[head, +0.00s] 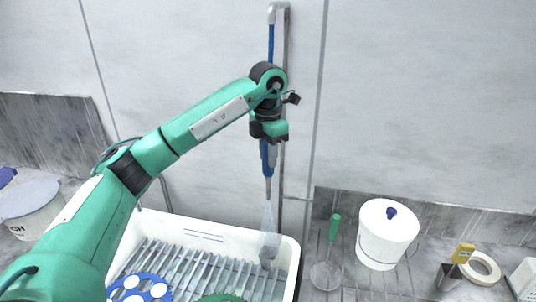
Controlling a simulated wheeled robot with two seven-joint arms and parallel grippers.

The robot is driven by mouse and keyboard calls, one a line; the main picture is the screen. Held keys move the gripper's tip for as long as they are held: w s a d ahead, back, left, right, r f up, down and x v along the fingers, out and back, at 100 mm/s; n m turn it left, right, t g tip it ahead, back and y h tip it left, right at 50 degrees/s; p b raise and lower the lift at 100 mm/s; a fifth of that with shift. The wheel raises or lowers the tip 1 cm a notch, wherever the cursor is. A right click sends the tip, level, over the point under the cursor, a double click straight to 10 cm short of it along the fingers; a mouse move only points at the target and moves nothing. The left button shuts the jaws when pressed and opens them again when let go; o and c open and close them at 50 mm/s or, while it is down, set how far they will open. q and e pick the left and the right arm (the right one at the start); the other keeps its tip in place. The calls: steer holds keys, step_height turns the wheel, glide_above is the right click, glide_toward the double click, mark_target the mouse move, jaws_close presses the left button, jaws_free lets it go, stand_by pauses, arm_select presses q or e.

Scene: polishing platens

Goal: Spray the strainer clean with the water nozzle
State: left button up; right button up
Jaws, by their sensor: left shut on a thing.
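My left gripper (269,132) is shut on the blue water nozzle (268,157), holding it upright with its tip down above the white basin (215,236). A pale, see-through cone (268,228) below the tip looks like water spray and reaches the right end of the basin's slatted rack. What looks like the strainer (325,275), a round grey piece with an upright green handle (335,228), stands on the counter right of the basin, apart from the nozzle and the cone. My right gripper is not in view.
A blue disc with white circles (140,289) and part of a green disc (220,298) lie in the basin. A white lidded bucket (385,238), a yellow device (463,254) and a tape roll (481,268) stand at right. A vertical pipe (282,50) runs up the wall behind the nozzle.

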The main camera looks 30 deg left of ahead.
arm_select(q)
steer(key=w+d+p, duration=0.1)
steer(key=w+d, duration=0.2)
steer(key=d, duration=1)
steer(key=w+d+p, duration=0.1)
steer(key=w+d, duration=0.3)
steer(key=d, duration=0.9)
steer(key=shift+d, duration=0.3)
steer(key=shift+s, duration=0.1)
